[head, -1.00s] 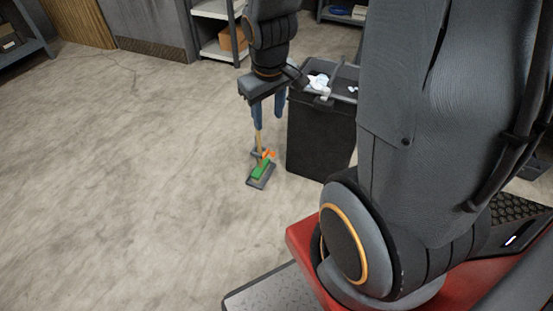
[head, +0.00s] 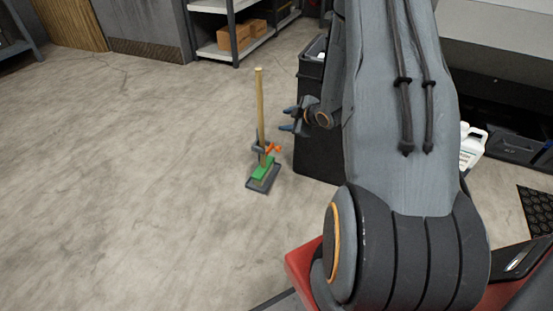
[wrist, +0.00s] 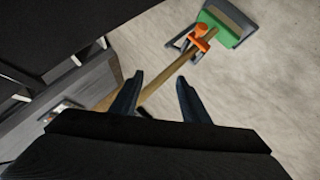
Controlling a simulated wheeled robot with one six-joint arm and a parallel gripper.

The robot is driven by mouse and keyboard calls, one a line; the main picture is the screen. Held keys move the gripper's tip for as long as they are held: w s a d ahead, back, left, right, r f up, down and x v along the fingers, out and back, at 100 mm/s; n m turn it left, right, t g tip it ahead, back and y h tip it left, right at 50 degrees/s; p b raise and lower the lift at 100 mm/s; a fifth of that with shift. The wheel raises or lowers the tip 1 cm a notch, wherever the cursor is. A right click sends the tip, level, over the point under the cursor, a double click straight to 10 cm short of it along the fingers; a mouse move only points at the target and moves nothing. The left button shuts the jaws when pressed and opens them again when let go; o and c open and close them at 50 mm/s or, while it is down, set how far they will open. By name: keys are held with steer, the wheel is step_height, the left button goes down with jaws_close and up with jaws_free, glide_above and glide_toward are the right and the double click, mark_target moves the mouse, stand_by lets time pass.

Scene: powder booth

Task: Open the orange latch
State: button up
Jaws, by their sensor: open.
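An orange latch (head: 272,149) sits low on a grey upright bracket, beside a wooden pole (head: 260,100). The pole stands upright with a green block (head: 263,167) at its foot, on a dark grey base plate (head: 262,185) on the floor. My gripper (head: 284,119) is open and empty, right of the pole and higher than the latch, its fingers pointing left. In the wrist view, the latch (wrist: 201,38) shows beyond the fingertips, up and to the right. The pole crosses between the fingers (wrist: 157,83) in that picture; the head view shows them apart from it.
A dark bin (head: 316,150) stands right behind my gripper, partly hidden by my arm. Shelves with boxes (head: 236,38) stand at the back. A white jug (head: 472,145) is at the right. The floor left and front of the stand is clear.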

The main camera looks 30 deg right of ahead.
step_height(320, 180, down, 12)
steer(key=d+n+t+y+b, duration=0.2)
steer(key=b, duration=0.4)
steer(key=n+t+y+b, duration=0.2)
steer(key=b, duration=0.3)
glide_toward(280, 150)
steer(key=r+x, duration=0.1)
steer(key=x, duration=0.2)
steer(key=shift+f+b+x, duration=0.2)
steer(key=shift+b+x, duration=0.85)
steer(key=shift+x, duration=1)
steer(key=shift+f+b+x, duration=0.25)
steer(key=shift+b+x, duration=0.8)
steer(key=shift+x, duration=1)
steer(key=shift+s+d, duration=0.1)
steer(key=shift+d, duration=0.05)
steer(key=shift+c, duration=0.5)
jaws_close()
